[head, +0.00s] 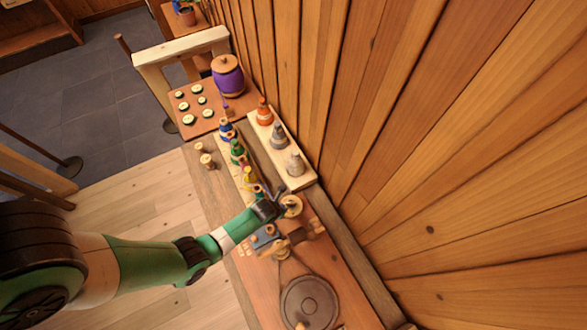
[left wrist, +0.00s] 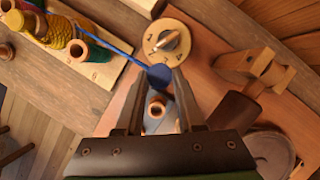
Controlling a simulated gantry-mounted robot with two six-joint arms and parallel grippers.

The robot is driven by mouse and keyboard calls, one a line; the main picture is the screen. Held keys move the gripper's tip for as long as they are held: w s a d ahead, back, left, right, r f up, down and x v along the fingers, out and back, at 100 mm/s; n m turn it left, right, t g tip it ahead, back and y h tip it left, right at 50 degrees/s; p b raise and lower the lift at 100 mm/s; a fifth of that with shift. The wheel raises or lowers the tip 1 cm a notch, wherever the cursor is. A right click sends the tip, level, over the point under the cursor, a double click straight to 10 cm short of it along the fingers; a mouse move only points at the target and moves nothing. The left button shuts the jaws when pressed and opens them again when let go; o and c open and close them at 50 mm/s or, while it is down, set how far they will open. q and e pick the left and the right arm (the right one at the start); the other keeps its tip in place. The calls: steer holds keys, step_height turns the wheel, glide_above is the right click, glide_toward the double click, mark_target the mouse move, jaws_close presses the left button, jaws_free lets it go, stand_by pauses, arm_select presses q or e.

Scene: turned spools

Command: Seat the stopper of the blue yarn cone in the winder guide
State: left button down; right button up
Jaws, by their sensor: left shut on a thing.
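My left gripper (left wrist: 160,84) is shut on a round blue stopper (left wrist: 159,76), seen between its fingertips in the left wrist view. A blue yarn runs taut from the stopper to the upper left, towards the row of cones. In the head view the gripper (head: 272,207) is beside the numbered dial, and the stopper cannot be made out. The blue yarn cone (head: 226,130) stands at the far end of the cone row. A blue piece with a copper-coloured ring (left wrist: 156,113) lies below the fingers; I cannot tell whether it is the winder guide. My right gripper is not in view.
A pale dial with a pointer (left wrist: 168,43) is just beyond the fingertips. A wooden bracket (left wrist: 265,70) stands right of it. Green (head: 237,152) and yellow (head: 249,178) cones share the row. A pale board (head: 297,184) holds more cones. A round dark plate (head: 310,302) lies nearer.

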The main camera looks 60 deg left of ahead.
arm_select(q)
steer(key=s+d+f+b, duration=0.1)
steer(key=s, duration=0.1)
steer(key=s+d+f+b, duration=0.1)
steer(key=s, duration=0.1)
steer(key=s+d+f+b, duration=0.1)
steer(key=s, duration=0.2)
steer(key=shift+f+b, duration=0.2)
steer(key=shift+b, duration=0.2)
steer(key=shift+f+b, duration=0.45)
steer(key=shift+f, duration=0.2)
